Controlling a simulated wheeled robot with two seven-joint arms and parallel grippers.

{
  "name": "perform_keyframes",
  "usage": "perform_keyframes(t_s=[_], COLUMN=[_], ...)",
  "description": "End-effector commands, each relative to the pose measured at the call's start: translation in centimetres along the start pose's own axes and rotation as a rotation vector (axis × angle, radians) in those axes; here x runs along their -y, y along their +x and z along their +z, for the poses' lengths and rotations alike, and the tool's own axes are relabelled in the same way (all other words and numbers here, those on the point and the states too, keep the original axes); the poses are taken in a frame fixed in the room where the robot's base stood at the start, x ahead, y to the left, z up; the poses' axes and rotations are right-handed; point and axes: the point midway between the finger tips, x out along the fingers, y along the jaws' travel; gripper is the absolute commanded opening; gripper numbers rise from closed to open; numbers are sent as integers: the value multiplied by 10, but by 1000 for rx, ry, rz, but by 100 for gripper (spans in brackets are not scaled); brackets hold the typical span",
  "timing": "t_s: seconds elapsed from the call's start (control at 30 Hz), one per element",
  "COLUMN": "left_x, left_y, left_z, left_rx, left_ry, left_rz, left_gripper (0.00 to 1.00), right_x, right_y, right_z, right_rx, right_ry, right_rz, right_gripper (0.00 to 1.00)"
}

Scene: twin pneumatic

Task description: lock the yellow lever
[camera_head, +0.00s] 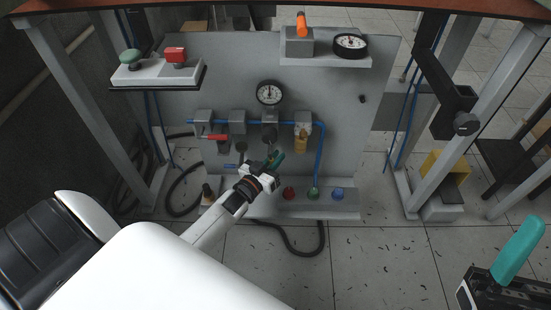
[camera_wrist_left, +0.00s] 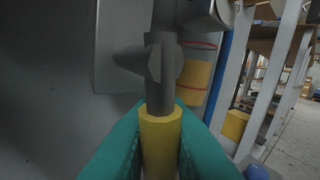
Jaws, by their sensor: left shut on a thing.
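A yellow lever (camera_wrist_left: 160,140) on a grey valve stem shows in the left wrist view, pointing toward the camera. My left gripper has its teal fingers on both sides of it and is shut on it. In the head view my left gripper (camera_head: 273,162) is at the panel, below the round gauge, and it hides the lever there. My right gripper (camera_head: 518,252) shows in part at the lower right of the head view, away from the panel. One teal finger is seen, so its opening cannot be told.
The grey panel (camera_head: 370,120) carries a gauge (camera_head: 269,93), a red-handled valve (camera_head: 213,137) and a yellow cylinder (camera_head: 301,145) just right of my left gripper. Red, green and blue buttons (camera_head: 314,193) sit below. A blue hose (camera_head: 322,150) runs down the right.

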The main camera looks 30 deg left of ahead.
Motion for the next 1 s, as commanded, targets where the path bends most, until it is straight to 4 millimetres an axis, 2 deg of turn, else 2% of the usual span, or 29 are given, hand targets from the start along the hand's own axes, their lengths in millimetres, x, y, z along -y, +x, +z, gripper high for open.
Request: perform_keyframes(t_s=[0.27, 0.6, 0.8, 1.0], left_x=[-2, -4, -6, -6], left_y=[-1, -3, -4, -4], left_z=[2, 1, 0, -2], left_rx=[-35, -82, -101, -106], left_ry=[50, 120, 150, 158], left_rz=[5, 13, 15, 16], left_gripper=[0, 0, 0, 0], right_x=[6, 17, 21, 22], right_y=[-1, -32, -54, -61], right_z=[-47, -101, -118, -122], right_rx=[-318, -744, -920, -964], right_ry=[-18, -37, -43, -44], right_rz=[-11, -30, -40, -43], right_gripper=[59, 59, 59, 59])
